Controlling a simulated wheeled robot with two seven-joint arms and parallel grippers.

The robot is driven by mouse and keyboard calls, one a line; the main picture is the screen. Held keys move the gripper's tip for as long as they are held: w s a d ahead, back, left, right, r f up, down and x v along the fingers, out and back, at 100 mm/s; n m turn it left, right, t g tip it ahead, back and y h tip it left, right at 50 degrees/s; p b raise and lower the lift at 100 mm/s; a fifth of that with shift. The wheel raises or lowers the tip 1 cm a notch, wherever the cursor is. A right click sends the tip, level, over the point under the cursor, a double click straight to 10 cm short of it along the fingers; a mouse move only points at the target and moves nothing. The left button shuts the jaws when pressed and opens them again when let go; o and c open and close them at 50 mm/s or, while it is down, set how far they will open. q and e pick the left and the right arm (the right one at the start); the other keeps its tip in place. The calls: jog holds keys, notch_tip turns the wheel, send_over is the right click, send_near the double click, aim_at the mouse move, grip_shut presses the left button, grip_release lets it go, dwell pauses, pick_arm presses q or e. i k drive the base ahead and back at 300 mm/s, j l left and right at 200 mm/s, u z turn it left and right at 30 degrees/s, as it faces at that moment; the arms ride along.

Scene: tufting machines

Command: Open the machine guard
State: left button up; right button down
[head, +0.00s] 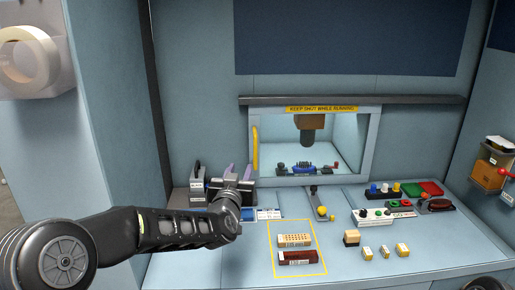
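The machine guard (314,176) is a clear window in a pale frame, below a yellow label reading "KEEP SHUT WHILE RUNNING" (321,109). It looks shut across the machine's opening. Its upright yellow handle (256,148) is on its left side. My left gripper (239,172) is left of and slightly below the handle, apart from it in the picture. Its two fingers point up with a gap between them, and nothing shows held. My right gripper is not in view.
The bench in front holds a yellow-outlined area (310,273) with two blocks, a lever (319,205), a button box (386,216) and several small blocks. Dark upright items (197,182) stand left of my gripper. A dark rail (400,99) runs above the guard.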

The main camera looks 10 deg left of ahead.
aim_at(255, 111)
jog(key=i, duration=0.85)
